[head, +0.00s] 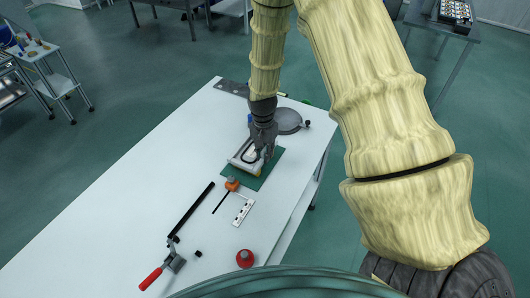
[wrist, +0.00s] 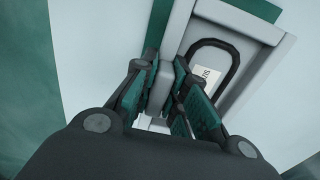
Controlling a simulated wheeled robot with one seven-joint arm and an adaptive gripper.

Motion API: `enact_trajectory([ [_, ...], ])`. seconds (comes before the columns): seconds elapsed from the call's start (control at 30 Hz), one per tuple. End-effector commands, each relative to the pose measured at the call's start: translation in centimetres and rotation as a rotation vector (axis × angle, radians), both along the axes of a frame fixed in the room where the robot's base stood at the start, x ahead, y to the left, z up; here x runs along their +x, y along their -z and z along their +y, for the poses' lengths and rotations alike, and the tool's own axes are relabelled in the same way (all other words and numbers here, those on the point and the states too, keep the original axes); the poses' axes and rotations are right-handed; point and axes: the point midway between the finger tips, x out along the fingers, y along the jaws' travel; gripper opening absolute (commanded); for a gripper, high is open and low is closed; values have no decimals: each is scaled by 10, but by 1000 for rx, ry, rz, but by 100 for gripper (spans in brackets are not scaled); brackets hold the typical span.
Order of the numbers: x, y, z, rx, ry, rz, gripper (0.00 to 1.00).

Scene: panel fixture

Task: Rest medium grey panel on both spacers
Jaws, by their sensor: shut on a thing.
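The grey panel (head: 238,161) is a light grey framed piece over the green mat (head: 265,170) on the white table. In the wrist view the panel (wrist: 265,32) shows a raised rim, a black loop and a small white label. My gripper (head: 263,146) is above the mat at the panel. In the wrist view my gripper (wrist: 168,80) has its green-padded fingers on both sides of a grey upright edge of the panel. I cannot tell whether the panel touches what is under it. The two spacers cannot be made out.
An orange-topped tool (head: 232,184) and a silver plate with holes (head: 243,212) lie in front of the mat. A black bar (head: 197,203), a red-handled clamp (head: 151,278) and a red round object (head: 245,258) are nearer. A grey disc (head: 289,121) lies behind. The table's left side is clear.

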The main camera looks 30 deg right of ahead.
Motion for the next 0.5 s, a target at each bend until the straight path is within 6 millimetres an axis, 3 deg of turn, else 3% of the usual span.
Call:
enact_trajectory([
  [0.5,0,8,0,0,0,0,0],
])
